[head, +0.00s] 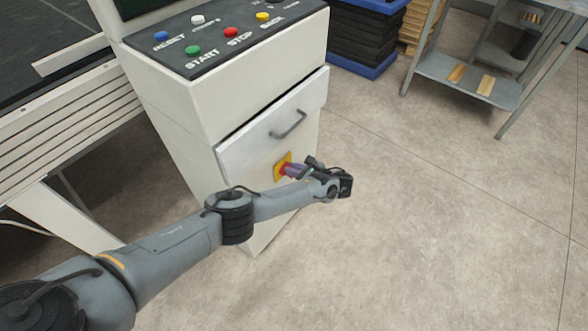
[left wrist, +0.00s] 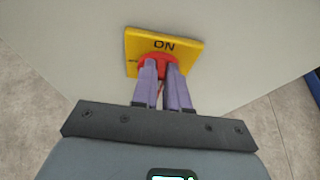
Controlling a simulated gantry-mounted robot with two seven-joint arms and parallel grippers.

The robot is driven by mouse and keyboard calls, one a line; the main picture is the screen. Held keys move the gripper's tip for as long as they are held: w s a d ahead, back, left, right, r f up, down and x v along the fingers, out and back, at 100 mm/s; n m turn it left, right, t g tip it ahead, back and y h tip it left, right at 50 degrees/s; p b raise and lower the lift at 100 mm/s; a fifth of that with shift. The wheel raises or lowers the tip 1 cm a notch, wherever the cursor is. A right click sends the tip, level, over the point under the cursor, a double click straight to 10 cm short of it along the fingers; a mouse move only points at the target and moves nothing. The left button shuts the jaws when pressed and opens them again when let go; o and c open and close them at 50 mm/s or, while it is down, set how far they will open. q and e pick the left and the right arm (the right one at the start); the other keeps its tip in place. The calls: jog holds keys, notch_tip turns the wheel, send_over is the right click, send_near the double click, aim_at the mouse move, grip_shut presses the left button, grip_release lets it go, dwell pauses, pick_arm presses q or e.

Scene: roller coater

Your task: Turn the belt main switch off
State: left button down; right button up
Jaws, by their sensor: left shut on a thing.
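The belt main switch (head: 284,166) is a red rotary knob on a yellow square plate, on the front of the white control cabinet below the drawer handle. In the left wrist view its yellow plate (left wrist: 163,44) reads "ON" at the top, and the plate looks slightly tilted. My left gripper (head: 292,170) is at the switch. In the left wrist view its purple fingers (left wrist: 162,72) are shut on the red knob (left wrist: 154,62), which they partly hide. The knob's exact angle is hard to tell. My right gripper is not in view.
The cabinet's drawer (head: 270,125) has a grey handle (head: 288,125) just above the switch. A control panel with coloured buttons (head: 232,32) tops the cabinet. A roller conveyor (head: 60,115) stands at left, a metal shelf (head: 465,80) at back right. The floor right of the cabinet is clear.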

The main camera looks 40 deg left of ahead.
aim_at(284, 172)
pick_arm(q)
jog(key=s+n+t+p, duration=0.1)
jog(key=n+t, duration=0.1)
jog(key=n, duration=0.1)
jog(key=f+n+t+y+p, duration=0.1)
jog(key=n+t+p, duration=0.1)
jog(key=n, duration=0.2)
jog(key=s+f+n+t+y+p, duration=0.1)
jog(key=n+t+p, duration=0.1)
jog(key=n, duration=0.1)
jog(key=shift+s+f+n, duration=0.25)
jog(key=shift+s+n, duration=0.1)
jog(key=shift+n, duration=0.05)
jog(key=shift+f+n+t+y+b, duration=0.25)
jog(key=shift+n+y+b, duration=0.6)
jog(key=shift+n, duration=0.45)
jog(key=c, duration=1.1)
grip_release()
jog(key=shift+c, duration=0.2)
